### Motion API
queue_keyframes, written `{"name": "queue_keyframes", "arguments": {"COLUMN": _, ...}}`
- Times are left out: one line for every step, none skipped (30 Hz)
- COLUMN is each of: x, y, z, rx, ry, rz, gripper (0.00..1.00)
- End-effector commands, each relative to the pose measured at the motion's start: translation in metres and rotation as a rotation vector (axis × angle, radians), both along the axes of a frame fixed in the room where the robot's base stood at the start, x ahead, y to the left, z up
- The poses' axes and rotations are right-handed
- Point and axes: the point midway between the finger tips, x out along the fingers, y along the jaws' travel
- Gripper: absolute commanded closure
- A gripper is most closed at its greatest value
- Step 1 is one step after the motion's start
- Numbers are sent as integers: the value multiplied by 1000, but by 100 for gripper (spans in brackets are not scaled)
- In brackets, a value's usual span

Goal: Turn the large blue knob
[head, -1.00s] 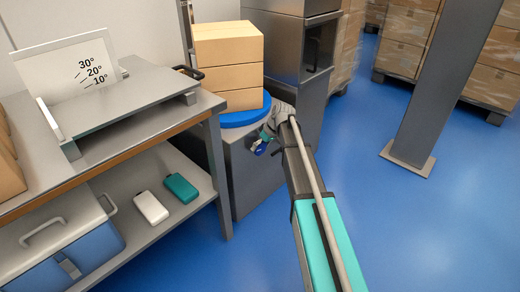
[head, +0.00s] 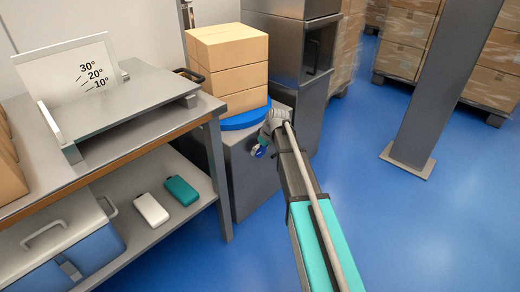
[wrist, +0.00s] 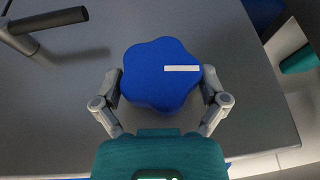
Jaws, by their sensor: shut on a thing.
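The large blue knob (wrist: 150,82) is lobed, with a white line pointing right in the wrist view. It sits on the grey face of a cabinet (wrist: 235,100). My gripper (wrist: 162,88) has one finger on each side of the knob, shut on its lobes. In the head view my gripper (head: 264,142) is at the cabinet's face, below a blue round plate (head: 240,120); only a small blue bit of the knob (head: 259,152) shows there. A stack of cardboard boxes (head: 235,70) stands on the plate.
A black-handled lever (wrist: 48,19) stands out beside the knob in the wrist view. A workbench (head: 140,150) at left carries a plate with an angle scale. White (head: 151,209) and teal (head: 182,190) cases lie on its shelf. The floor at right is clear up to a grey post (head: 440,90).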

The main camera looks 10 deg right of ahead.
Motion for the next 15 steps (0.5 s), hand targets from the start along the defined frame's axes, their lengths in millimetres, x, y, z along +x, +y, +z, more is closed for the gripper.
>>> {"name": "queue_keyframes", "arguments": {"x": -2, "y": 1, "z": 0, "rx": -25, "ry": -19, "rz": 3, "gripper": 55}}
{"name": "queue_keyframes", "arguments": {"x": -2, "y": 1, "z": 0, "rx": -38, "ry": -29, "rz": 3, "gripper": 55}}
{"name": "queue_keyframes", "arguments": {"x": -2, "y": 1, "z": 0, "rx": -54, "ry": -39, "rz": 4, "gripper": 55}}
{"name": "queue_keyframes", "arguments": {"x": -2, "y": 1, "z": 1, "rx": -61, "ry": -46, "rz": 4, "gripper": 55}}
{"name": "queue_keyframes", "arguments": {"x": -1, "y": 1, "z": 1, "rx": -68, "ry": -51, "rz": 4, "gripper": 55}}
{"name": "queue_keyframes", "arguments": {"x": -1, "y": 1, "z": 1, "rx": -73, "ry": -55, "rz": 4, "gripper": 55}}
{"name": "queue_keyframes", "arguments": {"x": -1, "y": 1, "z": 1, "rx": -77, "ry": -56, "rz": 4, "gripper": 55}}
{"name": "queue_keyframes", "arguments": {"x": -1, "y": 1, "z": 1, "rx": -77, "ry": -56, "rz": 4, "gripper": 55}}
{"name": "queue_keyframes", "arguments": {"x": 0, "y": 0, "z": 0, "rx": -77, "ry": -56, "rz": 4, "gripper": 55}}
{"name": "queue_keyframes", "arguments": {"x": 0, "y": 0, "z": 0, "rx": -77, "ry": -56, "rz": 4, "gripper": 55}}
{"name": "queue_keyframes", "arguments": {"x": 0, "y": 0, "z": 0, "rx": -77, "ry": -56, "rz": 4, "gripper": 55}}
{"name": "queue_keyframes", "arguments": {"x": 0, "y": 0, "z": 0, "rx": -77, "ry": -56, "rz": 4, "gripper": 55}}
{"name": "queue_keyframes", "arguments": {"x": 0, "y": 0, "z": 0, "rx": -76, "ry": -56, "rz": 3, "gripper": 55}}
{"name": "queue_keyframes", "arguments": {"x": 0, "y": 0, "z": 0, "rx": -76, "ry": -56, "rz": 3, "gripper": 55}}
{"name": "queue_keyframes", "arguments": {"x": 0, "y": 0, "z": 0, "rx": -76, "ry": -56, "rz": 3, "gripper": 4}}
